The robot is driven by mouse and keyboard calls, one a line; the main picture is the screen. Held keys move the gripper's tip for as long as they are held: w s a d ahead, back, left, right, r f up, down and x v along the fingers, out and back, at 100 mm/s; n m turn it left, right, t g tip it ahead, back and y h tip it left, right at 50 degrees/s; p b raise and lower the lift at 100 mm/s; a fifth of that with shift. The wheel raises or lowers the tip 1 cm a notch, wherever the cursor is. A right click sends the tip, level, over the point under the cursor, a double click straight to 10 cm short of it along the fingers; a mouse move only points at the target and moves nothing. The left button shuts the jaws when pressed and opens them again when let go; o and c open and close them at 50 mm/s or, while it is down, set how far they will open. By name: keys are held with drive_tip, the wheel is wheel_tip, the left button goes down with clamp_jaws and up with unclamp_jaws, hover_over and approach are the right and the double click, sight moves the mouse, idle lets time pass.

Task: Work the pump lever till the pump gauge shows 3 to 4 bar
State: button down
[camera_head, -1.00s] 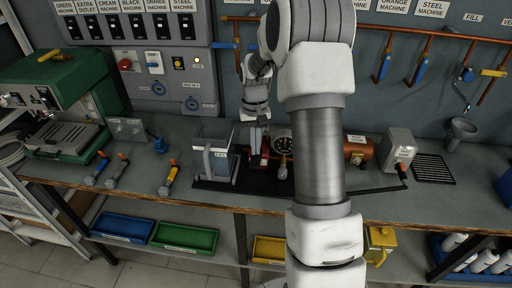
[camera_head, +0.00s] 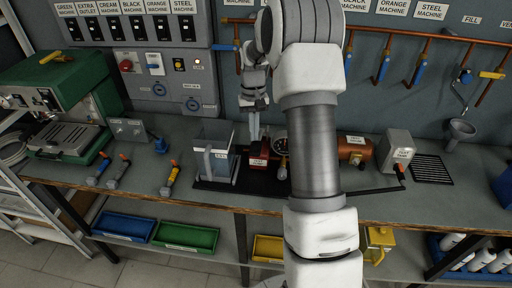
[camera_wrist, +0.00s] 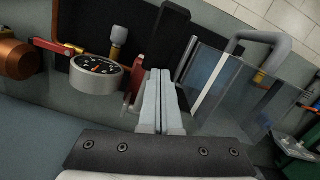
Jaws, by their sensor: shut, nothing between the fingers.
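The red pump (camera_head: 259,153) stands on a black base on the bench, just right of the clear water tank (camera_head: 216,160). The pump gauge (camera_head: 282,146) is right of the pump, partly behind my arm. In the wrist view the gauge (camera_wrist: 96,68) has a black face with a red needle; I cannot read its value. Red pump metal (camera_wrist: 134,88) shows just left of my fingers. I cannot clearly tell which part is the lever. My gripper (camera_head: 254,138) is shut and empty, its fingers above and behind the pump; it also shows in the wrist view (camera_wrist: 161,76).
A copper cylinder (camera_head: 354,150) and a grey box (camera_head: 397,147) stand to the right. The tank (camera_wrist: 225,92) is close beside my fingers in the wrist view.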

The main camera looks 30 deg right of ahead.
wheel_tip(320, 180, up, 15)
drive_tip(key=w, duration=0.1)
drive_tip(key=shift+w+d, duration=0.2)
drive_tip(key=shift+r, duration=0.1)
idle(0.6)
drive_tip(key=b, duration=0.1)
approach(256, 146)
drive_tip(key=shift+w+r, duration=0.1)
idle(0.4)
drive_tip(key=f+b, duration=0.7)
drive_tip(key=shift+s+a, duration=0.1)
drive_tip(key=shift+s, duration=0.2)
